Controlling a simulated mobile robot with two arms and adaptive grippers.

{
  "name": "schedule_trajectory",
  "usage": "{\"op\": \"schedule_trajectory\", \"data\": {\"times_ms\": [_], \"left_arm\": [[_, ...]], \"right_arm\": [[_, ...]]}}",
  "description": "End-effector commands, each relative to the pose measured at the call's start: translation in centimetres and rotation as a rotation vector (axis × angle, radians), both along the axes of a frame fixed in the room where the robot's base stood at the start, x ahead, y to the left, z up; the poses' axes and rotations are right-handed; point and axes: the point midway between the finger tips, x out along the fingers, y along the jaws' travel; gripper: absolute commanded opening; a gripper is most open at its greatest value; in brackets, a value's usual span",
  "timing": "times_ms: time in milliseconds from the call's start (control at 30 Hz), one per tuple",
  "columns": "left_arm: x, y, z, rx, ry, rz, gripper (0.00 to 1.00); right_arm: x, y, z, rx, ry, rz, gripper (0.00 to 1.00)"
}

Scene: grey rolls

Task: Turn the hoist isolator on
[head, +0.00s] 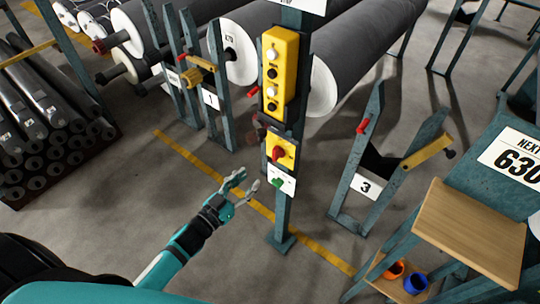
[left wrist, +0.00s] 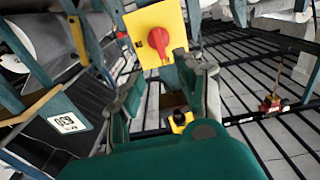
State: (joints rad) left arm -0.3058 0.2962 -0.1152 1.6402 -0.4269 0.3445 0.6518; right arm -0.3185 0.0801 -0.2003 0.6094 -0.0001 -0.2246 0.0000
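The isolator is a yellow plate (head: 290,162) with a red rotary knob (head: 278,153) on the blue-green post, below the yellow push-button box (head: 278,70). A white label (head: 288,187) with a green mark sits just under it. My left gripper (head: 248,181) is open and empty, to the lower left of the plate and apart from the knob. In the left wrist view the yellow plate (left wrist: 140,22) and red knob (left wrist: 158,40) are ahead of the spread fingers (left wrist: 160,90). The knob's exact setting is hard to read. My right gripper is not in view.
Grey rolls (head: 370,50) lie behind the post. A stand marked 3 (head: 366,187) is to its right, a stand marked 1 (head: 210,98) to its left. A wooden-topped desk (head: 470,230) is at the right. Floor around the post base is clear.

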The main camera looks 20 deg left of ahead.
Motion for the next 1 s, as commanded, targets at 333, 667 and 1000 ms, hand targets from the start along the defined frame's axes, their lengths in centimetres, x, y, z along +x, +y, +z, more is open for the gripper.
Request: {"op": "schedule_trajectory", "data": {"times_ms": [333,667,1000], "left_arm": [[7.2,-2.6,0.1,-0.001,-0.001,0.001,0.37],[10.4,-3.7,-0.1,0.0,0.001,0.001,0.37],[10.6,-3.8,-0.1,0.001,0.002,0.001,0.31]], "right_arm": [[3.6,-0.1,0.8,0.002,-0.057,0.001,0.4],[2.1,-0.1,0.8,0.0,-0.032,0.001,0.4],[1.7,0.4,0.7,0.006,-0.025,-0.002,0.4]]}}
